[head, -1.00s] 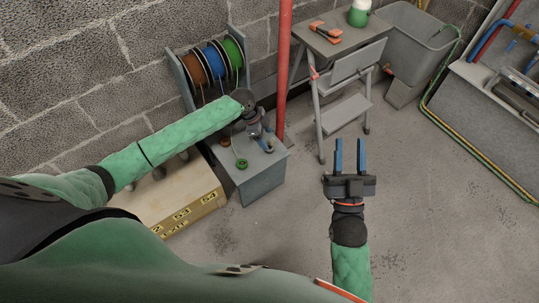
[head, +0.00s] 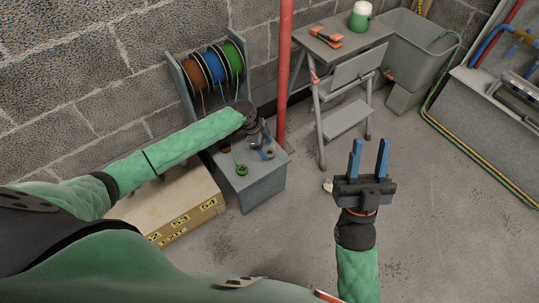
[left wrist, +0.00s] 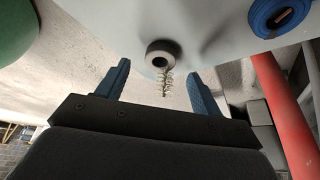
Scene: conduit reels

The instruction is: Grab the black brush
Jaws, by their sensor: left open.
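In the left wrist view, the black brush (left wrist: 160,54) shows a dark ring end and a short twisted bristle part (left wrist: 165,83). It is at the grey box (left wrist: 120,15), with its bristles pointing towards my left gripper. My left gripper (left wrist: 158,72) is open, and the brush appears between its blue fingers in the picture, with no visible contact. In the head view my left gripper (head: 262,140) is over the back of the grey box (head: 262,190), and I cannot make out the brush there. My right gripper (head: 369,147) is open and empty above the floor.
A green spool (head: 242,170) and a blue roll (left wrist: 280,12) are on the box. Cable reels (head: 215,65) stand behind it, a red pole (head: 284,70) beside it. A step stand (head: 345,75) is to the right. The floor at front right is clear.

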